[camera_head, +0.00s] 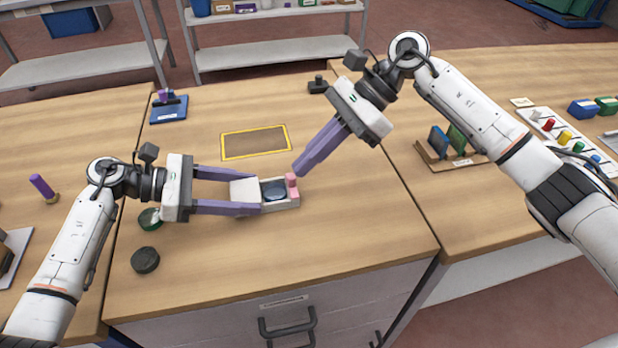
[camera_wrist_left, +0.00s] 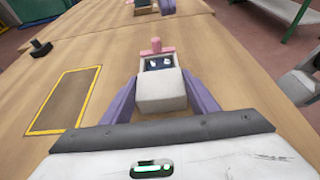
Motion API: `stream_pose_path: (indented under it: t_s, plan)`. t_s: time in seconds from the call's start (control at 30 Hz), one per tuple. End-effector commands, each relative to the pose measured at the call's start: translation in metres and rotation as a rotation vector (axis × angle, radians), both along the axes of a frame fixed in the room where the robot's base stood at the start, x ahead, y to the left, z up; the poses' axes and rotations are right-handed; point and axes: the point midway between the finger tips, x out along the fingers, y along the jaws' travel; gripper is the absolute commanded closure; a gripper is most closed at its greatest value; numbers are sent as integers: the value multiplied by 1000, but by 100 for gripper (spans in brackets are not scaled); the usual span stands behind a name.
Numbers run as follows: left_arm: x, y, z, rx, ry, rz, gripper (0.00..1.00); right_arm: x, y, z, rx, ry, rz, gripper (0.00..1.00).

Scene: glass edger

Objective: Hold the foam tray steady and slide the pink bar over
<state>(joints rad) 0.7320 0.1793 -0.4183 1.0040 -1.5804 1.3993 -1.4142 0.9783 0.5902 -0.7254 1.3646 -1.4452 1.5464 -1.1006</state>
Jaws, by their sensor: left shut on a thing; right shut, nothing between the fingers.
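The white foam tray (camera_head: 243,190) lies on the middle table, with a dark blue rounded object (camera_head: 275,191) in its open right part. My left gripper (camera_head: 258,191) is shut on the tray, one finger along each side; the tray also shows in the left wrist view (camera_wrist_left: 162,92). The pink bar (camera_head: 292,185) stands at the tray's right end and rises above its rim; it also shows in the left wrist view (camera_wrist_left: 155,47). My right gripper (camera_head: 298,173) is shut and empty, its tips close to the bar's top. I cannot tell whether they touch it.
A yellow-outlined rectangle (camera_head: 255,142) lies behind the tray. A dark round puck (camera_head: 145,260) and a green round piece (camera_head: 150,218) lie at the left. A small black device (camera_head: 318,85) stands at the back. The table in front of the tray is clear.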

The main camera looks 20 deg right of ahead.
Motion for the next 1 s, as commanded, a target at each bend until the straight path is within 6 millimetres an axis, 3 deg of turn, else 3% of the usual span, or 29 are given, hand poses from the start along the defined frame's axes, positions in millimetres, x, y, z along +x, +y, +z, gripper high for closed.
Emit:
stream_pose_path:
  t_s: [0.3, 0.7, 1.0]
  plan:
    - [0, 0, 0, 0, 0, 0, 68, -23, -45, -25, 313, 15, -215, 100]
    - [0, 0, 0, 0, 0, 0, 68, -45, -126, -32, 463, -54, -476, 100]
    - [0, 0, 0, 0, 0, 0, 68, -48, -139, -31, 474, -71, -513, 100]
